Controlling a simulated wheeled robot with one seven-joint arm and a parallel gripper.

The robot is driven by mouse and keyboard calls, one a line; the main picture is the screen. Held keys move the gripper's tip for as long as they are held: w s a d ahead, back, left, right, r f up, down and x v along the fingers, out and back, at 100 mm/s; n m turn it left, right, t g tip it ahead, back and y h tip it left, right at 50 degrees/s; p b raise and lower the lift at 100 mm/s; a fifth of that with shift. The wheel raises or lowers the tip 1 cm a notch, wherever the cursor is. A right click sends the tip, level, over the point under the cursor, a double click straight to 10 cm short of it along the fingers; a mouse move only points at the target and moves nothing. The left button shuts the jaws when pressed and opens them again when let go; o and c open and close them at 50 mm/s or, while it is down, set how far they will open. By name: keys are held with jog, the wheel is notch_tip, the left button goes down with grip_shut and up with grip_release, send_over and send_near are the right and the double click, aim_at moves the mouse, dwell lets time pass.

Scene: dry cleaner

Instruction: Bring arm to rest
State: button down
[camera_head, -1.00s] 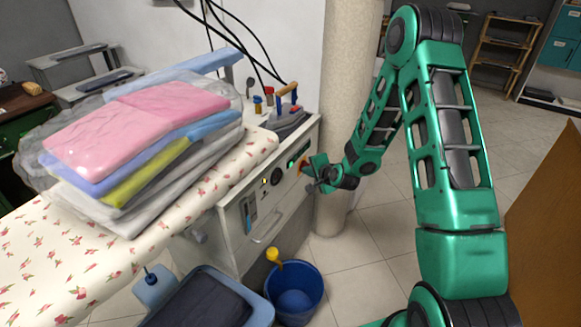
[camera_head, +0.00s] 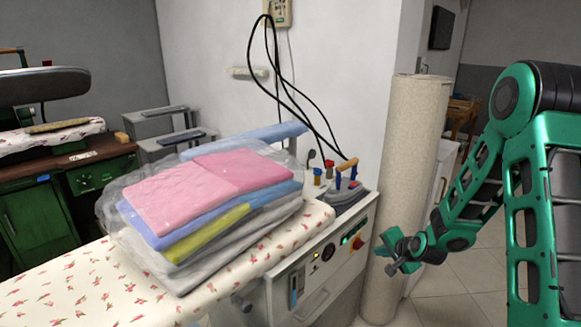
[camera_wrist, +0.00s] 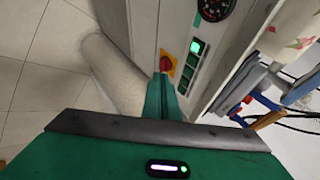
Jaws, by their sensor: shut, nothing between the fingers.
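My gripper (camera_head: 392,262) is at the right of the head view, at the end of my green arm (camera_head: 470,205). It is shut and empty, apart from the control panel of the ironing table (camera_head: 322,262). In the wrist view the shut fingers (camera_wrist: 162,98) point toward the panel, beside a red and yellow rotary switch (camera_wrist: 167,64). A green lit button (camera_wrist: 195,47) and a black gauge (camera_wrist: 214,8) show next to it.
A stack of bagged folded clothes (camera_head: 205,205) lies on the floral ironing table. An iron (camera_head: 345,185) stands at its right end, with black cables above. A beige round column (camera_head: 408,150) stands behind my gripper. Tiled floor (camera_head: 470,285) lies to the right.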

jog(key=s+d+r+n+g+h, duration=0.1)
jog(key=s+d+r+g, duration=0.2)
jog(key=s, duration=0.4)
jog(key=s+d+r+n+g+h, duration=0.1)
jog(key=s+d+r+n, duration=0.15)
jog(key=s+r, duration=0.4)
jog(key=s+d+r+n+g+h, duration=0.15)
jog(key=s+d+r, duration=0.25)
jog(key=s, duration=0.4)
jog(key=s+a+r+g+y, duration=0.1)
jog(key=s+r+g, duration=0.1)
jog(key=s, duration=0.9)
jog(key=s+r+g+y, duration=0.1)
jog(key=s+r, duration=0.3)
jog(key=s, duration=0.7)
jog(key=shift+a+g, duration=0.4)
jog(key=shift+g, duration=0.05)
